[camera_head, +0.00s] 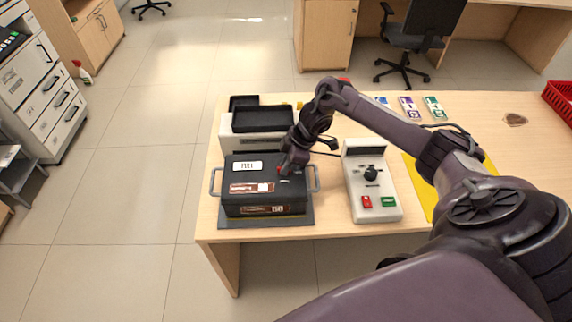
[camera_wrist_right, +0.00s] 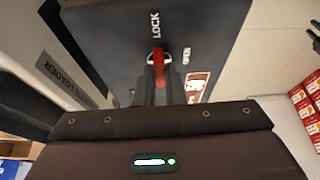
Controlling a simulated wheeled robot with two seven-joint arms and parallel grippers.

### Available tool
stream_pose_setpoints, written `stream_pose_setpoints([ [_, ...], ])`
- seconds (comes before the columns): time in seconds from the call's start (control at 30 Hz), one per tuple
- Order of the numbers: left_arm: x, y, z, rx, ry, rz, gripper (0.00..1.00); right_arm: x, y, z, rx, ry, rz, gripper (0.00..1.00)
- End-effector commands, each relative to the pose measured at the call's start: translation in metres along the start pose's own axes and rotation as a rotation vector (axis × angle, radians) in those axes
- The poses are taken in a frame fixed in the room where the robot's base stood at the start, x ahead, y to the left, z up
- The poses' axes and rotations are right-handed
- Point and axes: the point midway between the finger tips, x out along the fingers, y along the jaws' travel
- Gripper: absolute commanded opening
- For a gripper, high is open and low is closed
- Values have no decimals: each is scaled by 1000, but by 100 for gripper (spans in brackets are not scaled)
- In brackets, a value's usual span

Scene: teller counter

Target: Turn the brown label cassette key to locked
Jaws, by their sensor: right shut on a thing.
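The black cassette (camera_head: 237,205) with brown labels (camera_head: 251,188) sits on a dark mat (camera_head: 224,222) at the table's left front. My right gripper (camera_head: 288,170) is over the right part of its top, pointing down. In the right wrist view, its fingers (camera_wrist_right: 160,85) are shut on the red key (camera_wrist_right: 158,65). The key's long side runs roughly in line with the LOCK mark (camera_wrist_right: 155,25) above it; the OPEN mark (camera_wrist_right: 187,56) is to its right. The fingers hide part of the key. My left gripper is not in view.
A grey-white device with a black knob (camera_head: 371,174) and red and green buttons stands right of the cassette. A pale machine with black trays (camera_head: 263,119) is behind it. The cassette has side handles (camera_head: 213,182). A yellow mat (camera_head: 420,190) lies farther right.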

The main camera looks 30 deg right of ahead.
Motion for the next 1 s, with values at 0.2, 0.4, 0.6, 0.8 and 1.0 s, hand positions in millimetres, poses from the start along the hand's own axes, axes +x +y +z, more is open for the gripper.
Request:
stream_pose_setpoints([
  [0.2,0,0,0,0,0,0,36,0,0,1,-1,-2,0,0],
  [0.4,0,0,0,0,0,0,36,0,0,0,0,-1,0,31],
  [0.6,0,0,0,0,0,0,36,0,0,0,0,-1,1,32],
  [0.8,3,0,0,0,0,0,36,-9,1,1,0,1,4,32],
  [1.0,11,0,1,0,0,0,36,-42,2,2,-1,-1,5,32],
])
